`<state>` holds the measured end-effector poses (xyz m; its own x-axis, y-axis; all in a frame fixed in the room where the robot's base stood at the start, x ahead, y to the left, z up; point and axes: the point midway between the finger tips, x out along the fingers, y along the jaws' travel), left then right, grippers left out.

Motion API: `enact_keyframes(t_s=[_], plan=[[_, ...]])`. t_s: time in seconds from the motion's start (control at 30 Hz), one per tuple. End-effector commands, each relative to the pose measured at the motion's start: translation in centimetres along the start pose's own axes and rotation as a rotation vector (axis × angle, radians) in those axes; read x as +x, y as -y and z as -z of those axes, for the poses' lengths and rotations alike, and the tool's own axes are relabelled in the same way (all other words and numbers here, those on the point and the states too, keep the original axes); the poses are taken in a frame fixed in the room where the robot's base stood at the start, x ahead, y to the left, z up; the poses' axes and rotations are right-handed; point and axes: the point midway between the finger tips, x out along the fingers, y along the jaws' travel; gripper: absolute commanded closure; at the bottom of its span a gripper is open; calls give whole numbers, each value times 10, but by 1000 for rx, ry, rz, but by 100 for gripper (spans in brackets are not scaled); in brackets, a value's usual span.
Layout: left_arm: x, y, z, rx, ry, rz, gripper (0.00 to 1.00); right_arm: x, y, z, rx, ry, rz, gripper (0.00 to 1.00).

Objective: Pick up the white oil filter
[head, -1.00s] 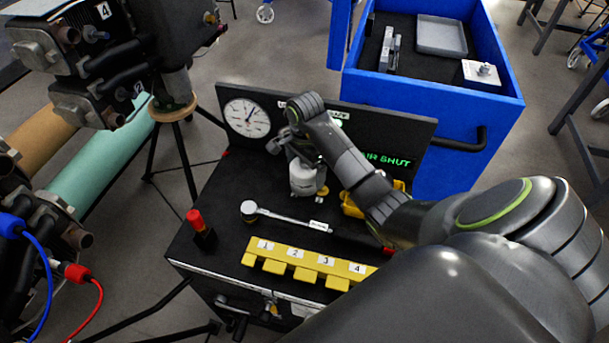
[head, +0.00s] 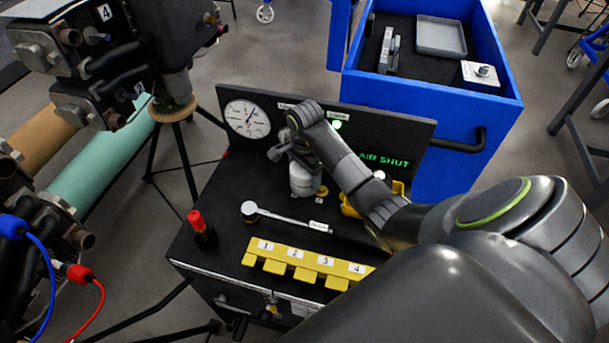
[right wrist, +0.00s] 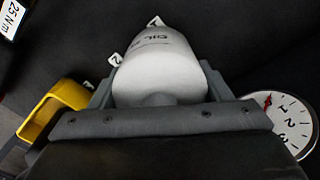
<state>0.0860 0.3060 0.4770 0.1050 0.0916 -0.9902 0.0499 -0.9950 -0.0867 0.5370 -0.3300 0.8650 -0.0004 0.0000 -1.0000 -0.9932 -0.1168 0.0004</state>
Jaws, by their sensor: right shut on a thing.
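The white oil filter (head: 303,181) is a small white cylinder on the black bench top, in front of the upright panel. In the right wrist view the oil filter (right wrist: 158,62) shows dark lettering and sits between the two grey fingers. My right gripper (head: 301,166) reaches it from above and behind, shut on its body. In the head view I cannot tell whether the filter's base touches the bench. My left gripper is not in view.
A pressure gauge (head: 247,119) is on the panel behind. A torque wrench (head: 288,218) and a yellow numbered rack (head: 309,264) lie in front. A yellow bin (head: 350,208) stands to the right and a red-capped item (head: 197,223) to the left.

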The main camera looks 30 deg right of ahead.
Motion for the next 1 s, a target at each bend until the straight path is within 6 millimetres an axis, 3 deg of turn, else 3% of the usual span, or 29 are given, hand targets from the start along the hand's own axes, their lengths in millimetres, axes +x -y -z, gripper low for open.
enact_keyframes(t_s=[0.27, 0.37, 0.5, 0.53, 0.7, 1.0], plan=[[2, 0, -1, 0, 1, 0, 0, -8, 1, 1, -1, -2, 5, 70], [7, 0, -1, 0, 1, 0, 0, -22, 2, 1, -3, -2, 8, 70], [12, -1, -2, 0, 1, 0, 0, -56, 2, 1, -2, -5, 9, 70], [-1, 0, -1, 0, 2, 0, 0, -64, 0, 0, 0, -1, 2, 70], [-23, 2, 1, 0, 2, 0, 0, -84, 0, 0, 0, 0, 1, 70], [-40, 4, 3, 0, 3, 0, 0, -101, 0, 0, 0, 0, 1, 70]])
